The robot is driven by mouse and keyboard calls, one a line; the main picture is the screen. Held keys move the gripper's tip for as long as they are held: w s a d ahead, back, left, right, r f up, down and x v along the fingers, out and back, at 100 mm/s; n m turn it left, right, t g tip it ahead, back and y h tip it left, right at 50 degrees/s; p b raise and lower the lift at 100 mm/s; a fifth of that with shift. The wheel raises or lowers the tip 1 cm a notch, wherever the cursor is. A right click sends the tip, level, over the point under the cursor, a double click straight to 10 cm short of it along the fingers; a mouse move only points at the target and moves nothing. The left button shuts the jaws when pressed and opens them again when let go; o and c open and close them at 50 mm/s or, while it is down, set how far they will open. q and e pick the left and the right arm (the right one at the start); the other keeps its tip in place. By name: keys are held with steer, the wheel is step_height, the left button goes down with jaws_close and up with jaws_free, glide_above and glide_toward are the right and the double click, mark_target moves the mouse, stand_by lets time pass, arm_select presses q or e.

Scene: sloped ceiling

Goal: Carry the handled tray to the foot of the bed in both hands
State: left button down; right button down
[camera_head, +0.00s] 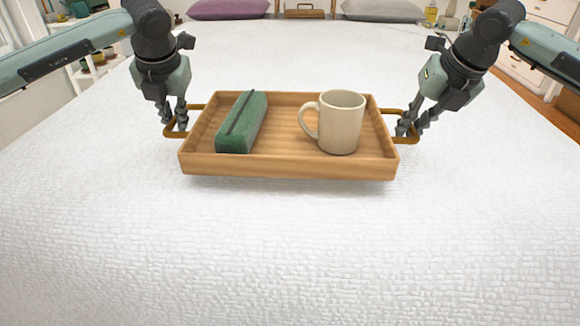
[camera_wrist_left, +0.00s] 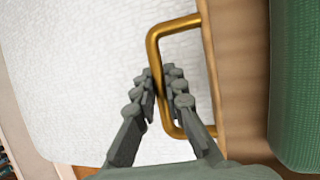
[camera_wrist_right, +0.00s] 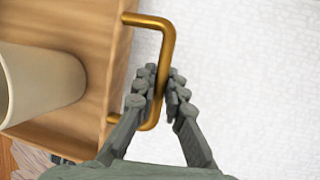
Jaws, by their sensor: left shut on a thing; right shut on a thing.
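The wooden tray (camera_head: 290,166) is in the middle of the head view, over the white bed (camera_head: 290,250). A shadow shows under its front edge; I cannot tell how far it is above the cover. A green case (camera_head: 242,122) lies on its left part and a beige mug (camera_head: 342,124) stands upright on its right part. My left gripper (camera_head: 175,126) is shut on the left brass handle (camera_wrist_left: 155,45). My right gripper (camera_head: 406,130) is shut on the right brass handle (camera_wrist_right: 167,45). Both handles show between the fingers in the wrist views.
A purple pillow (camera_head: 228,9) and a grey pillow (camera_head: 382,11) lie at the far end of the bed. A shelf with pots (camera_head: 98,62) is at the left and white drawers (camera_head: 522,72) at the right. The cover in front of the tray is clear.

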arm_select(q)
steer(key=shift+r, duration=0.2)
arm_select(e)
steer(key=shift+a+r, duration=0.1)
steer(key=shift+r, duration=0.1)
arm_select(q)
steer(key=shift+f, duration=0.15)
arm_select(e)
steer(key=shift+f, duration=0.1)
